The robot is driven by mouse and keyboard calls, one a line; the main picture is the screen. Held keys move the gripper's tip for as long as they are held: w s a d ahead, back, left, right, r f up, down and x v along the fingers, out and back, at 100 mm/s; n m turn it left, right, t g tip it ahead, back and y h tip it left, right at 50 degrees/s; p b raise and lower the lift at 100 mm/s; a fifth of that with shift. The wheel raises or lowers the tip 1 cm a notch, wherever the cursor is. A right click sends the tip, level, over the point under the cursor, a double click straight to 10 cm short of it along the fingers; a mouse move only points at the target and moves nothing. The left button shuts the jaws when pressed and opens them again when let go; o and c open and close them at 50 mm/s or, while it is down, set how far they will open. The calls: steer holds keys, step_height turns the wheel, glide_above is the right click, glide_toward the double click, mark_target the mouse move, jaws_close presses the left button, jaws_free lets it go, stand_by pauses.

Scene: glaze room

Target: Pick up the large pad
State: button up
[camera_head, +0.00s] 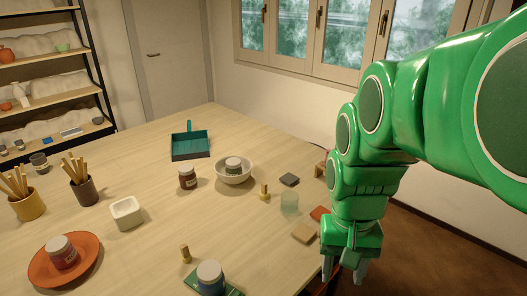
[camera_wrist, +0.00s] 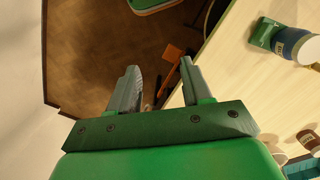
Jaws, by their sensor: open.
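Several small flat pads lie on the table (camera_head: 150,240); I cannot tell for sure which is the large one. A tan pad (camera_head: 304,232) lies near the table's right edge in the head view. My gripper (camera_head: 344,270) is open and empty, pointing down to the right of the tan pad, by the table's right edge. Its fingers (camera_wrist: 158,75) have nothing between them.
A glass (camera_head: 290,204), stamps (camera_head: 263,191), a bowl holding a jar (camera_head: 234,174) and a dark jar (camera_head: 187,178) stand near the pads. A dustpan (camera_head: 190,144) lies farther back. An orange plate (camera_head: 65,262) bears another jar.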

steer(key=w+a+m, duration=0.2)
steer(key=w, duration=0.9)
steer(key=w+a+m, duration=0.2)
steer(key=w, duration=0.8)
steer(key=m+t, duration=0.2)
steer(key=m, duration=0.1)
glide_above(264, 184)
steer(key=f, duration=0.6)
steer(key=shift+s+d+f, duration=0.15)
steer(key=shift+d+f, duration=0.05)
steer(key=shift+f, duration=0.15)
steer(key=shift+w+a+f, duration=0.2)
steer(key=shift+w+f, duration=0.1)
steer(key=shift+s+f, duration=0.1)
steer(key=shift+f, duration=3.7)
jaws_close()
